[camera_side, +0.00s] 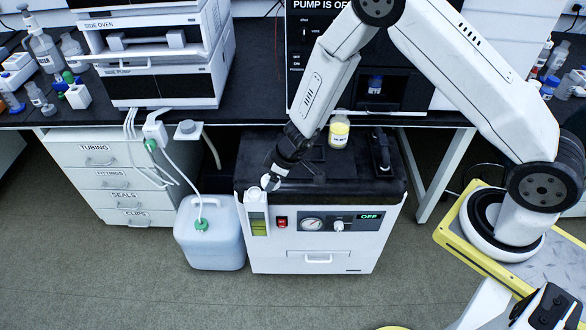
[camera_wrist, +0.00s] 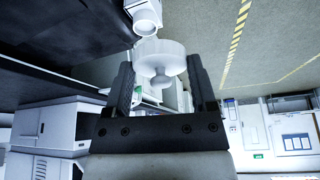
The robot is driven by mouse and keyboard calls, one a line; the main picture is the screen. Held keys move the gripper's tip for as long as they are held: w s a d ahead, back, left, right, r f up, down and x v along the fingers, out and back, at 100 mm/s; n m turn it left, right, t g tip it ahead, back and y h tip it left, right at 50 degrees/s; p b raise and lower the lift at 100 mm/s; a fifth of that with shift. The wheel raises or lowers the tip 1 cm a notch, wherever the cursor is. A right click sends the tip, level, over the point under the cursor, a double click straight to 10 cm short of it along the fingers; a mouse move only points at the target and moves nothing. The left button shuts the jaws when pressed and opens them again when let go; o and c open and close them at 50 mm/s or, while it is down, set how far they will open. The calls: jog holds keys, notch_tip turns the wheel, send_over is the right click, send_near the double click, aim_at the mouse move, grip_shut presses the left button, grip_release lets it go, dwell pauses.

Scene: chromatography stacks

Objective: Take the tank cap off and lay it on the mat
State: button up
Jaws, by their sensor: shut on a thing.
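The tank cap (camera_wrist: 158,57) is white and round with a knob. It sits between the two dark fingers of my gripper (camera_wrist: 161,68) in the wrist view, and the gripper is shut on it. In the side view my gripper (camera_side: 276,174) holds the cap (camera_side: 269,183) close above the white tank neck (camera_side: 255,197) at the pump unit's front left corner. The neck also shows beyond the cap in the wrist view (camera_wrist: 145,17); its dark opening seems uncovered. A dark mat-like surface (camera_side: 310,158) covers part of the unit's top; its edges are hard to tell.
A jar with yellow contents (camera_side: 339,133) and a dark object (camera_side: 380,152) stand on the pump unit's top (camera_side: 400,182). A white jug (camera_side: 208,245) with a tube stands on the floor left of the unit. The bench edge (camera_side: 250,122) runs behind.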

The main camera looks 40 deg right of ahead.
jog(key=s+d+r, duration=0.1)
jog(key=s+r, duration=0.2)
jog(key=s, duration=0.4)
dwell(0.4)
jog(key=shift+d, duration=0.25)
dwell(0.3)
jog(key=d, duration=1.1)
jog(key=shift+s+d+f, duration=0.2)
jog(key=w+f, duration=0.2)
jog(key=w, duration=0.2)
jog(key=w+f, duration=0.3)
jog(key=w, duration=0.1)
jog(key=w+f, duration=0.3)
jog(key=w, duration=0.1)
jog(key=shift+w+d+f, duration=0.2)
jog(key=shift+w+d, duration=0.05)
jog(key=shift+d, duration=0.15)
jog(key=shift+w+f, duration=0.5)
